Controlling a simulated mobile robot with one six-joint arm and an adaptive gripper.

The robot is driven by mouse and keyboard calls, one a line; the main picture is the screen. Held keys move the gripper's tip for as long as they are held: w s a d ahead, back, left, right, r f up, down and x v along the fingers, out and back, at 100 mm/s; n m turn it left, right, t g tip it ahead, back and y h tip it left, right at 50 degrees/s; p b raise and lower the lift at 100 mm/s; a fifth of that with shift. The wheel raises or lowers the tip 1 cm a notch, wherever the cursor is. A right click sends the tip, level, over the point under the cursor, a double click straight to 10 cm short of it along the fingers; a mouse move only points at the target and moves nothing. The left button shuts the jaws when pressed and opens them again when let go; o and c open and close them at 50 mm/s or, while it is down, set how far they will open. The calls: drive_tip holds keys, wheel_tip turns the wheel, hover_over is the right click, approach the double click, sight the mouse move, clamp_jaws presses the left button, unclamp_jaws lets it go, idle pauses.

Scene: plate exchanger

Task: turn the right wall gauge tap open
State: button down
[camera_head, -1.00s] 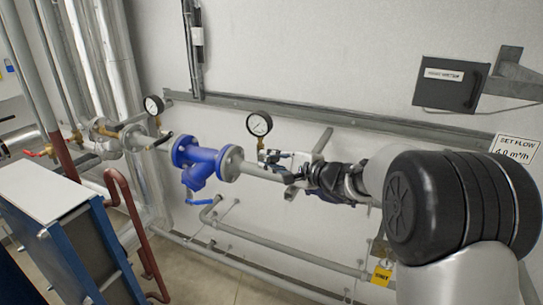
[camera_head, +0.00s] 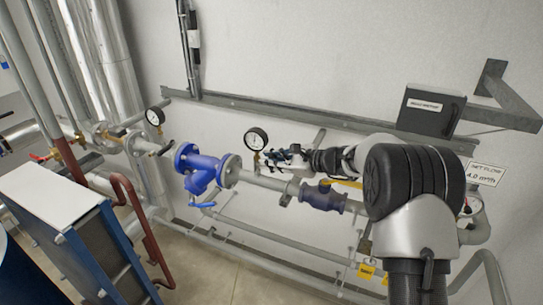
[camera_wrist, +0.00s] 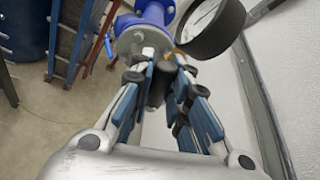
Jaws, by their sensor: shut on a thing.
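The right wall gauge (camera_head: 256,139), a white dial with a black rim, stands above the grey pipe just right of the blue strainer. It also shows large at the top of the wrist view (camera_wrist: 212,24). My gripper (camera_head: 268,157) is at the gauge's foot, just below and right of the dial. In the wrist view my gripper (camera_wrist: 164,72) is shut on a dark, rounded piece, which looks like the tap's black lever (camera_wrist: 159,86). A little brass shows behind the fingers. The fingers hide most of the tap, so its exact angle cannot be told.
The blue strainer (camera_head: 203,170) is close left of my gripper. A dark blue pipe fitting (camera_head: 321,197) lies below my arm. A grey wall rail (camera_head: 300,116) runs behind, with a black box (camera_head: 431,112) at right. The left gauge (camera_head: 155,116) is farther left.

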drive_tip(key=shift+w+r, duration=0.1)
idle(0.4)
drive_tip(key=c, duration=1.5)
unclamp_jaws()
drive_tip(key=v, duration=1.2)
